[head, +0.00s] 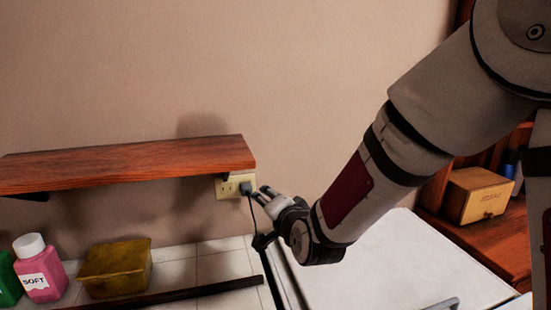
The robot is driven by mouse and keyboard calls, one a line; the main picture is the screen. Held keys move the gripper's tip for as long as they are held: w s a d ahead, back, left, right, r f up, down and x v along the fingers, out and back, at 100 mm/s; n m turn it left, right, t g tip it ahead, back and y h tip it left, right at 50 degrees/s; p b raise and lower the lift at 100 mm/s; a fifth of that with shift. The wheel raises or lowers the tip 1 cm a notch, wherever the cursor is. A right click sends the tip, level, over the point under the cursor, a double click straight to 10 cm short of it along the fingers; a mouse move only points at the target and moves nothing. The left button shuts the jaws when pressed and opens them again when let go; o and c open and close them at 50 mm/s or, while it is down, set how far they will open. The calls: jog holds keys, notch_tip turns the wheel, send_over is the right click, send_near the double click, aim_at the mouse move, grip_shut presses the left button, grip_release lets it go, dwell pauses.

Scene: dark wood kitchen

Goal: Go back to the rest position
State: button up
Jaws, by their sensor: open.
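My gripper (258,192) reaches out at the end of my arm, close to a wall outlet (229,187) under the right end of a wooden shelf. A small dark plug (246,188) sits at the right side of the outlet. The gripper's fingertips are right beside the plug; I cannot tell whether they touch it. The gripper is open. A thin dark cord (257,225) hangs below the plug and passes behind the gripper.
The wooden shelf (130,163) juts out left of my gripper. Below it stand a pink SOFT bottle (40,275), a green bottle (8,280) and a yellow box (115,268). A white surface (400,265) lies under my arm. A wooden box (475,195) stands at the right.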

jog(key=s+d+r+n+g+h, duration=0.1)
jog(key=s+d+r+n+g, duration=0.1)
jog(key=s+d, duration=0.5)
jog(key=s+d+r+n+g+h+p, duration=0.1)
jog(key=s+d, duration=0.6)
jog(key=s, duration=0.9)
jog(key=s+d+r+n+g+h, duration=0.3)
jog(key=s+d+r+n+g, duration=0.1)
jog(key=s, duration=0.8)
jog(key=d+n+g, duration=0.1)
jog(key=d+g, duration=0.1)
jog(key=d, duration=0.1)
jog(key=shift+s+p, duration=0.35)
jog(key=shift+p, duration=0.05)
jog(key=shift+d, duration=0.15)
